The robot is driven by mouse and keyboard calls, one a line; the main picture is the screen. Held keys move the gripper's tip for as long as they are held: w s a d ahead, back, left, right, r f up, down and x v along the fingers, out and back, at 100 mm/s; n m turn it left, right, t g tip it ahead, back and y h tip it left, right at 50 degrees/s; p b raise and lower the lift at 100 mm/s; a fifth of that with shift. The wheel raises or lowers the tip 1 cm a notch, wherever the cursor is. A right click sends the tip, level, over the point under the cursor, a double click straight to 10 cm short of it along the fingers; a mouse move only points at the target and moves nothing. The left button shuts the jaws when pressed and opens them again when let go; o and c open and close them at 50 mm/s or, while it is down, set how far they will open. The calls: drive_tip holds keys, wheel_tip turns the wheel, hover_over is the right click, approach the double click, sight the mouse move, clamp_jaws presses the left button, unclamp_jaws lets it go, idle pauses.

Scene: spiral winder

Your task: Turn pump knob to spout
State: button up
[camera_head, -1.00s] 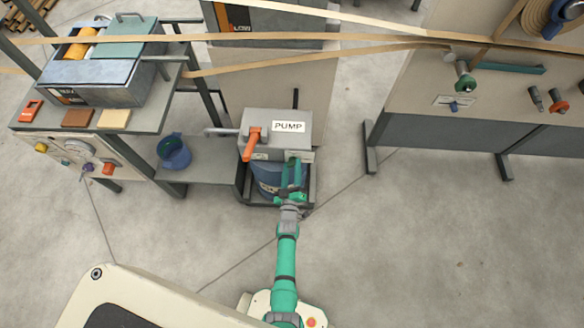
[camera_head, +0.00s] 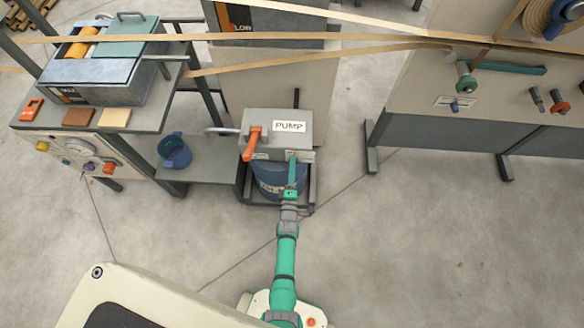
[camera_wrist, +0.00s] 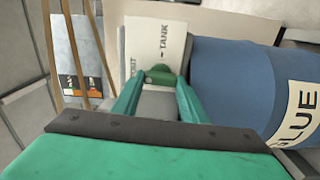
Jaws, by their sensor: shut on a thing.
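The grey pump box (camera_head: 261,120) with a white "PUMP" label stands at the centre of the head view. In the wrist view, a small green knob (camera_wrist: 158,74) sits on the pump in front of a white plate (camera_wrist: 152,45) that reads "TANK" plus a second word, partly hidden. My gripper (camera_wrist: 158,88) is shut on this knob, one green finger on each side. In the head view, my gripper (camera_head: 292,163) is at the pump's front, and the knob is hidden there.
A blue glue drum (camera_head: 267,183) stands under the pump, close beside my gripper. An orange lever (camera_head: 252,141) is on the pump's left. A blue jug (camera_head: 178,152) stands on a low shelf left of it. Open floor lies to the right.

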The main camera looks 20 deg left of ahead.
drive_tip(key=shift+a+n, duration=0.1)
drive_tip(key=shift+n, duration=0.3)
drive_tip(key=o, duration=1)
drive_tip(key=shift+o, duration=0.2)
drive_tip(key=shift+s, duration=0.1)
drive_tip(key=v, duration=1)
drive_tip(key=shift+s, duration=0.35)
drive_tip(key=shift+s, duration=0.1)
